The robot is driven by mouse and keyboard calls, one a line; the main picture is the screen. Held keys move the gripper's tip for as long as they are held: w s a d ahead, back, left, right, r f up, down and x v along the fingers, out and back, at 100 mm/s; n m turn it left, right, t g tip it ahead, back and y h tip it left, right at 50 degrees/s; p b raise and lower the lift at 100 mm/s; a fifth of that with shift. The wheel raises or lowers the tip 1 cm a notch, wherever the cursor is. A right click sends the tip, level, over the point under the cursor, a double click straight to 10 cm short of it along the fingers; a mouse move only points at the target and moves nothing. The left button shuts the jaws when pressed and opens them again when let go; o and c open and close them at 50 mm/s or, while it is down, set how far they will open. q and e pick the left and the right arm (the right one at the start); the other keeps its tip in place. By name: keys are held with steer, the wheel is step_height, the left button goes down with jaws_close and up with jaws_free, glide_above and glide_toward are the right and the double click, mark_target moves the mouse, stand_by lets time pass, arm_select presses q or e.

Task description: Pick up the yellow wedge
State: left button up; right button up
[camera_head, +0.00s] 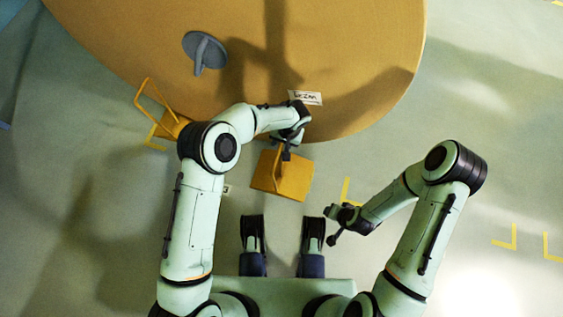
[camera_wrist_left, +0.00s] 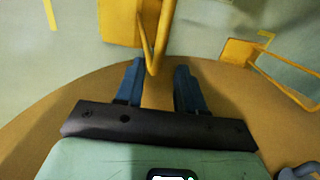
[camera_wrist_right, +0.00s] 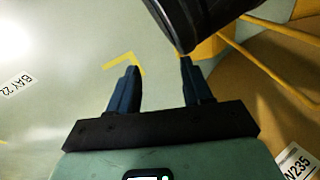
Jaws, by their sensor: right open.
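A yellow wedge (camera_head: 292,180) with a thin upright handle stands on the floor at the edge of a big round tan body. My left gripper (camera_head: 286,146) is at the top of its handle. In the left wrist view the wedge's body (camera_wrist_left: 118,24) is at the top, and its handle reaches between the two fingers (camera_wrist_left: 158,82), which stand apart with gaps beside it. A second yellow wedge (camera_head: 170,125) with a similar handle is farther left; it also shows in the left wrist view (camera_wrist_left: 238,50). My right gripper (camera_head: 340,225) is open and empty, low and to the right.
The large round tan body (camera_head: 345,60) fills the top and carries a white label (camera_head: 305,97). A grey piece with a handle (camera_head: 203,52) lies on it. Yellow corner marks (camera_head: 348,192) are on the pale floor, which is clear at the right.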

mark_target(280, 147)
arm_select(q)
steer(key=f, duration=0.1)
steer(key=f+b, duration=0.1)
steer(key=f, duration=0.3)
steer(key=shift+a+f, duration=0.1)
steer(key=shift+a, duration=0.25)
jaws_close()
arm_select(e)
steer(key=shift+g, duration=0.6)
steer(key=s+f, duration=0.2)
steer(key=s, duration=0.1)
steer(key=shift+d+f, duration=0.2)
steer(key=shift+f, duration=0.2)
arm_select(q)
steer(key=shift+w, duration=0.1)
